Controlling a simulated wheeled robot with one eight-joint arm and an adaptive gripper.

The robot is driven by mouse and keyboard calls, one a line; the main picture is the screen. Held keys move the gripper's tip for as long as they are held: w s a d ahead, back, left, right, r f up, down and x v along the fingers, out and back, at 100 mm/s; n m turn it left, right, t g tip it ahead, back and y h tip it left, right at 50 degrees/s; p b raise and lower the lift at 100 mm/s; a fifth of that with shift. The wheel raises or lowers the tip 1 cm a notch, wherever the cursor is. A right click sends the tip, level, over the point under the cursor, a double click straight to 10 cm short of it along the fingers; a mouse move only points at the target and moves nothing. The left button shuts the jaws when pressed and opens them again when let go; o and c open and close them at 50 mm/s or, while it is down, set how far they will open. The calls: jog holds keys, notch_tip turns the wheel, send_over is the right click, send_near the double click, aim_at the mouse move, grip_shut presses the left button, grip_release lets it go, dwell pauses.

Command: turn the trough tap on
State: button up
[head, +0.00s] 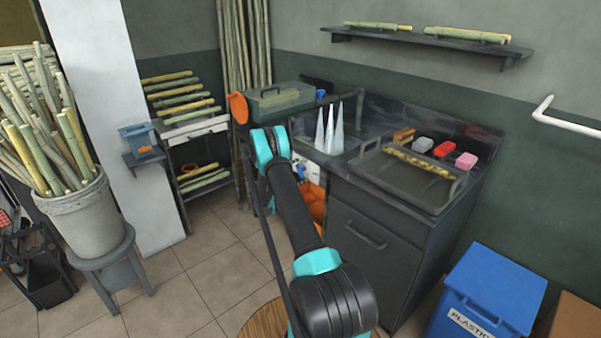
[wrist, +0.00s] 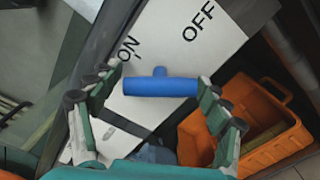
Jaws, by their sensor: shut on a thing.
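The trough tap's blue T-shaped handle (wrist: 140,87) shows in the middle of the wrist view. It lies in front of a white plate (wrist: 178,50) marked ON at the left and OFF at the upper right. The bar runs across the picture, with a short stub on its upper side. My gripper (wrist: 158,80) has one finger at each end of the bar and is shut on it lengthwise. In the head view the white plate (head: 313,170) shows beside the dark counter, and my arm hides most of the gripper.
An orange crate (wrist: 277,88) stands to the right of the plate in the wrist view. In the head view, a dark sink counter (head: 365,215) with a tray (head: 380,190) is right of my arm. A blue plastic bin (head: 490,285) stands front right.

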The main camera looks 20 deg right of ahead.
jog(key=shift+m, duration=1.3)
jog(key=o, duration=1.2)
jog(key=shift+c, duration=0.2)
jog(key=shift+a, duration=0.15)
jog(key=v, duration=1.1)
jog(key=shift+s+a, duration=0.2)
jog(key=shift+a, duration=0.15)
